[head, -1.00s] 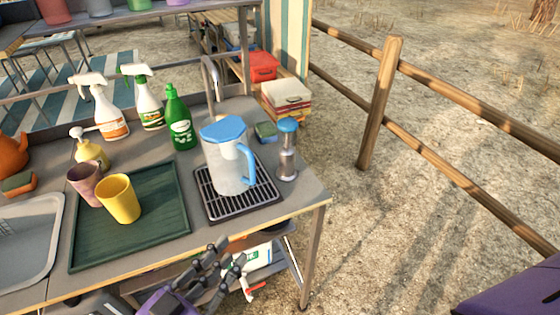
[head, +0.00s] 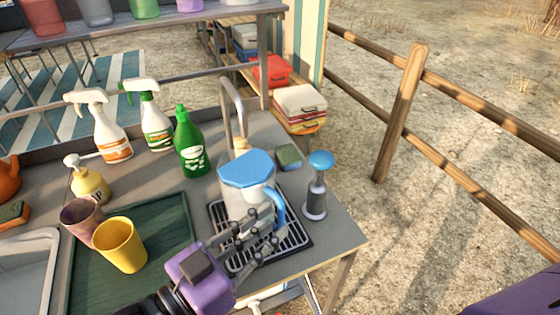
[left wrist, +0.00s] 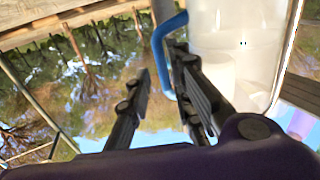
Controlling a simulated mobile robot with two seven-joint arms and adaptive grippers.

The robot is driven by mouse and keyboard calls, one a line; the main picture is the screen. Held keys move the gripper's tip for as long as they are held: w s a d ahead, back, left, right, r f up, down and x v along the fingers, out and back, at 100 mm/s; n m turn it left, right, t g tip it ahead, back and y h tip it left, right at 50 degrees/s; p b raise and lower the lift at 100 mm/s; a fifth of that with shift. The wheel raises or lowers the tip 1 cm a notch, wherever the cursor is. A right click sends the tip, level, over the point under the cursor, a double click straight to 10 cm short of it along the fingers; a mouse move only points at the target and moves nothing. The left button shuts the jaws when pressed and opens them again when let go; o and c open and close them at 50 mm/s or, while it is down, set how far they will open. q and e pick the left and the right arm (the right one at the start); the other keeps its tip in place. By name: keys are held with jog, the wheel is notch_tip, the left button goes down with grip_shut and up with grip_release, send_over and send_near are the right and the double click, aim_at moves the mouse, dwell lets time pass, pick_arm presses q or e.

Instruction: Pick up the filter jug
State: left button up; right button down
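The filter jug (head: 240,204) is clear with a blue lid and a blue handle (head: 278,208). It stands upright on the black drip rack (head: 292,231) by the tap. My left gripper (head: 264,238) is in front of the jug and hides part of its lower side. In the left wrist view the fingers are apart, with the blue handle (left wrist: 160,52) near the gap between them and the clear jug body (left wrist: 240,45) at the right. The right finger is close to the jug wall; I cannot tell whether it touches. My right gripper is not in view.
A blue-topped grey dispenser (head: 316,190) stands right of the jug. A green bottle (head: 190,145), a sponge (head: 288,156) and the tap (head: 230,100) are behind. A yellow cup (head: 121,245) and a purple cup (head: 80,220) stand on the green tray (head: 165,215) at left.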

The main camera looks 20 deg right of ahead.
aim_at(278, 219)
pick_arm(q)
jog(key=shift+x, duration=2)
jog(key=shift+w+a, duration=0.15)
grip_shut()
jog(key=shift+r, duration=0.15)
